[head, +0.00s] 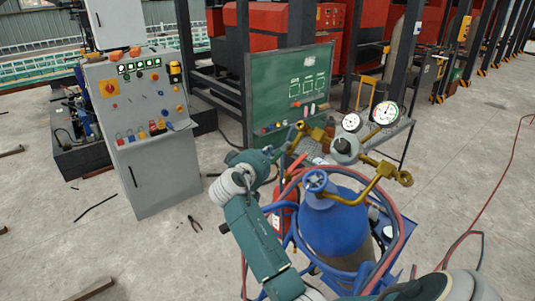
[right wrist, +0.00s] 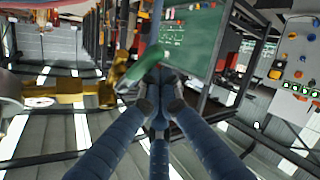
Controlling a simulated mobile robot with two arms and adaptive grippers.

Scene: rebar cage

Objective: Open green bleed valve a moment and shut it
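A blue gas cylinder (head: 338,225) stands upright with a brass manifold (head: 378,187) and two round gauges (head: 385,113) above it. In the right wrist view a green lever-like part (right wrist: 140,70), likely the bleed valve handle, lies just beyond my fingertips, next to brass fittings (right wrist: 62,92). I cannot make it out in the head view. My right gripper (head: 280,158) is left of the manifold, close to the brass fittings. In the right wrist view its blue fingers (right wrist: 160,106) come close together at the tips; whether they touch or grip anything is unclear. My left gripper is out of view.
A grey control cabinet (head: 153,155) stands on the left and a green panel (head: 290,88) behind the gripper. Red and blue hoses (head: 398,232) loop around the cylinder. Pliers (head: 194,224) lie on the floor. The floor between cabinet and cylinder is mostly clear.

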